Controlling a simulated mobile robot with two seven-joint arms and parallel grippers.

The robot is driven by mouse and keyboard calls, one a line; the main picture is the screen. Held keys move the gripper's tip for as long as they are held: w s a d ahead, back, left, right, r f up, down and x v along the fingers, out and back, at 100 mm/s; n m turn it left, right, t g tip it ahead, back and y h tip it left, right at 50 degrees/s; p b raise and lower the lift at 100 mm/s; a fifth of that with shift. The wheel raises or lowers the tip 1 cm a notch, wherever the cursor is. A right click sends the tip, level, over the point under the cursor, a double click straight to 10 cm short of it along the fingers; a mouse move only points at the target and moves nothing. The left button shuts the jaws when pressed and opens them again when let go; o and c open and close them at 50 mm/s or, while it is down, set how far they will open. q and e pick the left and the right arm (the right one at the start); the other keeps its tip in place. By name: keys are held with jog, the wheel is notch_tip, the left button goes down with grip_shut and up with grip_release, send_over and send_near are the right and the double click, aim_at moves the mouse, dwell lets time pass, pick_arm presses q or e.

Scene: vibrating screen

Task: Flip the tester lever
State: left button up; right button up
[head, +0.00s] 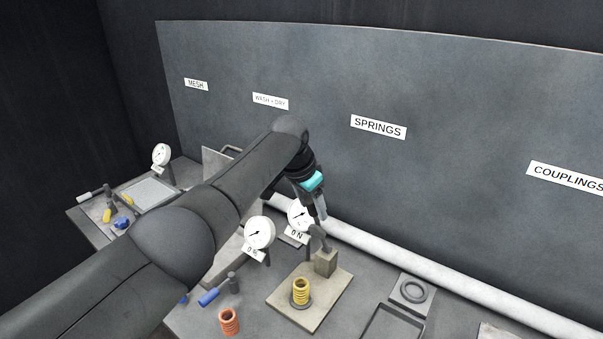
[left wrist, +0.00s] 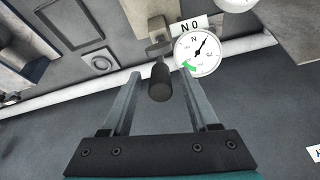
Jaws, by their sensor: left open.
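The tester lever (head: 317,237) is a dark handle with a thick cylindrical grip, on top of a tan block post (head: 326,262). The post stands on the tester's tan base plate (head: 310,306), beside a yellow spring (head: 300,292). My left gripper (head: 321,212) is open, just above and behind the lever. In the left wrist view the lever's grip (left wrist: 160,84) shows between the two spread fingers (left wrist: 160,78), apart from both. I cannot tell how deep it sits between them. A white dial marked N (left wrist: 197,53) stands near the lever. My right gripper is not in view.
A second white dial (head: 259,232) stands left of the tester. A grey pipe-like roll (head: 420,261) runs along the back wall. A ring on a block (head: 412,291) stands right.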

pick_arm(q)
jog(key=shift+s+a+r, duration=0.15)
jog(key=shift+r, duration=0.3)
jog(key=v, duration=1.3)
jog(key=shift+b, duration=0.45)
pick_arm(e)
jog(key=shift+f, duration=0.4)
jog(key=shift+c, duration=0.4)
